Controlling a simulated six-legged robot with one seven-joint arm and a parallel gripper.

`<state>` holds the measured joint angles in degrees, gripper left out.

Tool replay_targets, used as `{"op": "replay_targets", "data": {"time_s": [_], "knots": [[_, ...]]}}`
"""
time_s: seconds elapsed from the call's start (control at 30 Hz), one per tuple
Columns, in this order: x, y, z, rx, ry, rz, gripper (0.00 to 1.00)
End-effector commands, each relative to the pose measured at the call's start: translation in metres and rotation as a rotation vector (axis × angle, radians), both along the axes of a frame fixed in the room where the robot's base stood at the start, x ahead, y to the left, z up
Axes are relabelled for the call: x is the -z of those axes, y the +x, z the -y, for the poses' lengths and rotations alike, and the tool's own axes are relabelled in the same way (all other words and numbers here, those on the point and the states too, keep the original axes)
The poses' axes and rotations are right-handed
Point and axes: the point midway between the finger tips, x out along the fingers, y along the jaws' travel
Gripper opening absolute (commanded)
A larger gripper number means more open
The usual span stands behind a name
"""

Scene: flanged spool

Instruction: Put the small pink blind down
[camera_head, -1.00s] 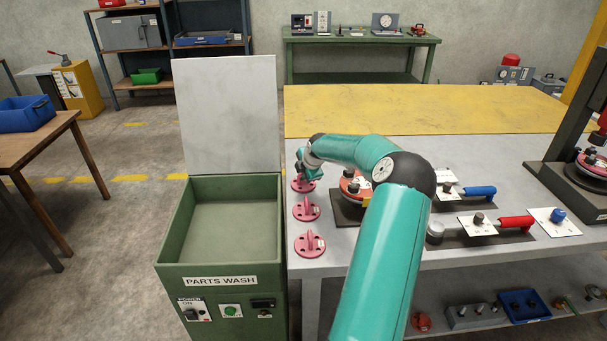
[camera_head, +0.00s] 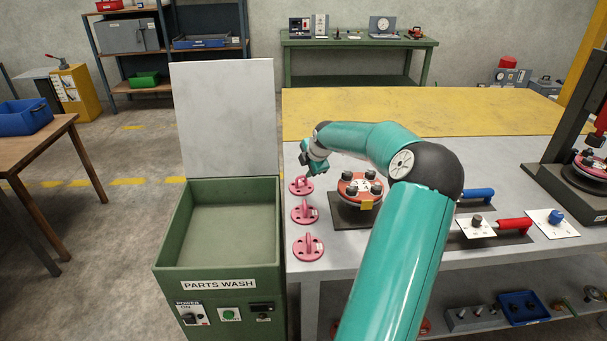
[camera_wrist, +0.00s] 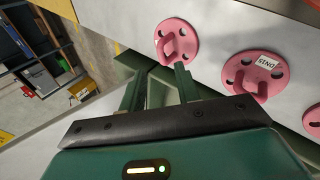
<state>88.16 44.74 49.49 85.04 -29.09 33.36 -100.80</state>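Three pink blinds with upright handles lie flat in a row along the table's left edge: the far one (camera_head: 301,186), the middle one (camera_head: 304,212) and the near one (camera_head: 308,247). My gripper (camera_head: 314,168) is just above and behind the far blind in the head view. In the wrist view its two fingers (camera_wrist: 157,84) are apart with nothing between them. A pink blind (camera_wrist: 177,42) lies just beyond the fingertips, clear of them. Another blind (camera_wrist: 254,76) to its right bears a "DN15" label. A third is cut off at the right edge.
A red flanged piece with dark knobs (camera_head: 361,188) sits on a dark plate right of the blinds. The open green parts wash bin (camera_head: 172,246) adjoins the table's left side, its lid (camera_head: 224,115) raised. Red- and blue-handled tools lie farther right.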

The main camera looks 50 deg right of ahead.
Motion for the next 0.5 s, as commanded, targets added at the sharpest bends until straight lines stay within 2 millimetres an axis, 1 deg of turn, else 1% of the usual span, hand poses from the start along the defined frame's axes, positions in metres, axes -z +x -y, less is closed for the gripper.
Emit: {"op": "replay_targets", "data": {"time_s": [0.03, 0.1, 0.2, 0.3, 0.5], "knots": [[-0.009, -0.006, -0.002, 0.001, -0.003, 0.000, 0.32], [-0.019, -0.012, -0.005, 0.002, -0.003, 0.000, 0.32], [-0.028, -0.017, -0.008, 0.001, -0.001, 0.000, 0.32], [-0.033, -0.020, -0.010, 0.000, 0.000, 0.000, 0.32], [-0.034, -0.019, -0.013, -0.002, 0.001, -0.003, 0.32]]}}
